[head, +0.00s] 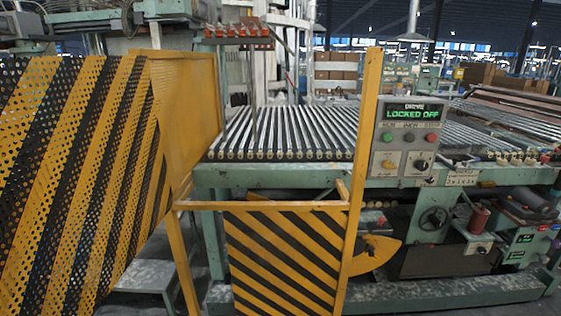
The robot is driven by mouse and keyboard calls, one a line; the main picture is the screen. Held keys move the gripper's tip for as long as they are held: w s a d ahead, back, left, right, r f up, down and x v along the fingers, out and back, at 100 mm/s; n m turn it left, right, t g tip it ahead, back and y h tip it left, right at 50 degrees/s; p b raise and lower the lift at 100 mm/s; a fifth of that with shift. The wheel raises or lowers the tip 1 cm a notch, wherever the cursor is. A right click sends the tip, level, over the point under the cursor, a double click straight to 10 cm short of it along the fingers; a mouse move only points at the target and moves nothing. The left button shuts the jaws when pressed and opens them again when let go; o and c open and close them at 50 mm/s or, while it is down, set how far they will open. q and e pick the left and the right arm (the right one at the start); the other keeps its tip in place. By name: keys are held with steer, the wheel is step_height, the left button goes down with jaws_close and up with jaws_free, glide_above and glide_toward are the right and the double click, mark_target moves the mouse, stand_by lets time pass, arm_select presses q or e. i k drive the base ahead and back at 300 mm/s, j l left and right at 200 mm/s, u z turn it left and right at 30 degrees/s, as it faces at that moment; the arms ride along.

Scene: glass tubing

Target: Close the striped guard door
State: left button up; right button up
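A large perforated panel with yellow and black diagonal stripes (75,170) fills the left of the head view and stands at an angle, its near side cut off by the picture edge. It looks like the guard door, standing open, with a gap between it and the tall yellow post (362,160). A smaller striped panel (285,255) sits low in the yellow frame, left of that post. A yellow hooked piece (375,255) sticks out right of the post. Neither of my grippers is in view.
A control box (410,140) beside the post reads "DRIVE LOCKED OFF" and has several buttons. Behind the frame is a green roller table (290,135) with glass tubes. A yellow mesh panel (185,110) stands behind the perforated panel. A grey step (145,275) is low down.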

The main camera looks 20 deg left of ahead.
mark_target(114, 148)
steer(key=k+j, duration=0.1)
steer(key=j, duration=0.25)
steer(key=k+j, duration=0.1)
steer(key=j, duration=0.3)
steer(key=k+j, duration=0.15)
steer(key=j, duration=0.2)
steer(key=k+j, duration=0.1)
steer(key=j, duration=0.3)
steer(key=k+j+u, duration=0.1)
steer(key=j, duration=0.25)
